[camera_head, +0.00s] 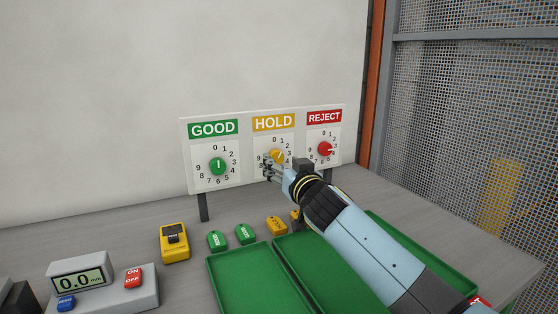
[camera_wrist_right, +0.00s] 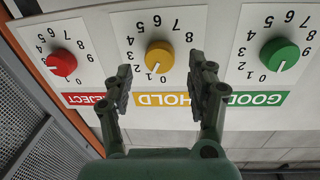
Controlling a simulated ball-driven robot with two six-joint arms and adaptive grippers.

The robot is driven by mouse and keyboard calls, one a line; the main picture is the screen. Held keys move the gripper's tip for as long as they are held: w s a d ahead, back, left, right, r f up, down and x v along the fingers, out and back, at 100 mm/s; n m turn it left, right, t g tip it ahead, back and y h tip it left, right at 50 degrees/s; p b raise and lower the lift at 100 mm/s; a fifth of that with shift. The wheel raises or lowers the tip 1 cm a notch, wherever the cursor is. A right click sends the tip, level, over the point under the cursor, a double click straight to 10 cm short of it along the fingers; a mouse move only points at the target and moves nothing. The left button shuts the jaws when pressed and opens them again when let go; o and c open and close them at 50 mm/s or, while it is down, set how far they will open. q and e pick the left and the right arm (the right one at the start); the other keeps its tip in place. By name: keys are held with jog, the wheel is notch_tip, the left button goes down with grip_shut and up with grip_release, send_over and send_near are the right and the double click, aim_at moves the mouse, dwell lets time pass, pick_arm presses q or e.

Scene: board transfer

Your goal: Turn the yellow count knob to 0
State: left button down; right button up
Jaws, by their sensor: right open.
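The yellow count knob (camera_head: 277,157) sits under the HOLD label in the middle of the white panel. It also shows in the right wrist view (camera_wrist_right: 160,55), upside down, with its pointer near the 1, beside the 0. My right gripper (camera_head: 268,166) is in front of the HOLD dial and hides part of its lower left. In the right wrist view my right gripper (camera_wrist_right: 161,75) is open and empty. Its fingers stand on either side of the yellow knob in the picture, apart from it. My left gripper is out of view.
The green knob (camera_head: 218,167) and red knob (camera_head: 326,149) flank the yellow one. Below are green trays (camera_head: 213,285), a yellow device (camera_head: 175,242), green and yellow tags, and a scale (camera_head: 110,285) reading 0.0. A mesh fence (camera_head: 470,120) stands at right.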

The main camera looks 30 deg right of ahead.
aim_at(276, 157)
jog(key=shift+w+d, duration=0.1)
jog(key=shift+w, duration=0.55)
jog(key=shift+w+d, duration=0.15)
jog(key=shift+w, duration=0.55)
jog(key=c, duration=0.6)
jog(key=shift+s, duration=0.1)
jog(key=c, duration=0.5)
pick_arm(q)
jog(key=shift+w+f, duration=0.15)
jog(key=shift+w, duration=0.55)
pick_arm(e)
jog(key=shift+c, duration=0.2)
pick_arm(q)
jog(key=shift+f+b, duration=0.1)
jog(key=shift+b, duration=0.2)
pick_arm(e)
jog(key=shift+n, duration=0.3)
jog(key=shift+f+n+b, duration=0.1)
jog(key=shift+n+b, duration=0.45)
jog(key=shift+n, duration=0.65)
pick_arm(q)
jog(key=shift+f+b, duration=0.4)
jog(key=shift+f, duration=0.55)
pick_arm(e)
jog(key=shift+n+t, duration=0.3)
jog(key=shift+n, duration=1.2)
